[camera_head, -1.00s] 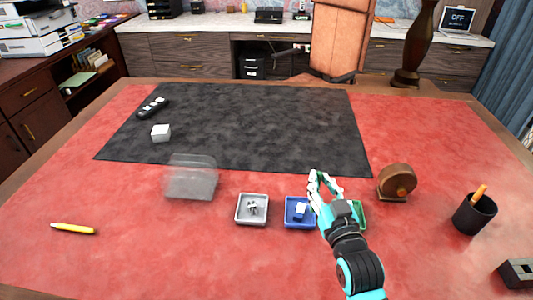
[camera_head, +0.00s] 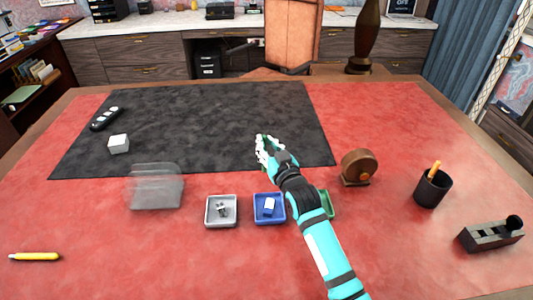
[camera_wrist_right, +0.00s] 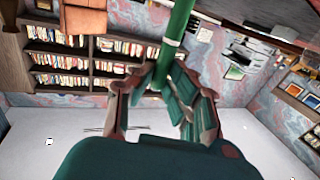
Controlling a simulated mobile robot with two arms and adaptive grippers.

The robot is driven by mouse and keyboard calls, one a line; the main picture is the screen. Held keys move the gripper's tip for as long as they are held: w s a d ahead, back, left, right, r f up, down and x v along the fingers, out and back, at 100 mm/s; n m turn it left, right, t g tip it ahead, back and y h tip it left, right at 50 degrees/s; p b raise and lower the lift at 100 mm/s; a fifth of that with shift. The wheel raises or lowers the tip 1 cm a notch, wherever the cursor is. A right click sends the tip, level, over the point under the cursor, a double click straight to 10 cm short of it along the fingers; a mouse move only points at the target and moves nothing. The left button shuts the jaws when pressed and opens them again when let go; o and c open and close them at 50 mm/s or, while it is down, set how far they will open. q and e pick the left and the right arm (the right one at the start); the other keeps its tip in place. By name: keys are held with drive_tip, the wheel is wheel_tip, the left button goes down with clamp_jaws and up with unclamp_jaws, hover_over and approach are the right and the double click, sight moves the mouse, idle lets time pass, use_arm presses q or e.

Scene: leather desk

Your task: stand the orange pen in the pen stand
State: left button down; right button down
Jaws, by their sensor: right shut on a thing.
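The black pen stand (camera_head: 432,190) is a round cup on the red desk at the right. An orange pen (camera_head: 434,171) stands in it, leaning slightly, with its lower part hidden by the cup. A yellow-orange pen (camera_head: 35,256) lies flat at the front left. My right gripper (camera_head: 266,150) is above the dark mat's front part, well left of the pen stand. In the right wrist view its fingers are shut on a dark green rod (camera_wrist_right: 176,40) with a pale band. My left gripper is not in view.
A grey tray (camera_head: 222,224), a blue tray (camera_head: 270,221) and a partly hidden green tray (camera_head: 327,204) stand in front. A clear box (camera_head: 156,188) is left of them. A brown round object (camera_head: 359,167) and a dark block-shaped holder (camera_head: 490,235) flank the pen stand.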

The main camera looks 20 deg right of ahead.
drive_tip(key=shift+f, duration=1.75)
drive_tip(key=shift+f, duration=0.2)
drive_tip(key=c, duration=1.3)
unclamp_jaws()
drive_tip(key=shift+r, duration=0.1)
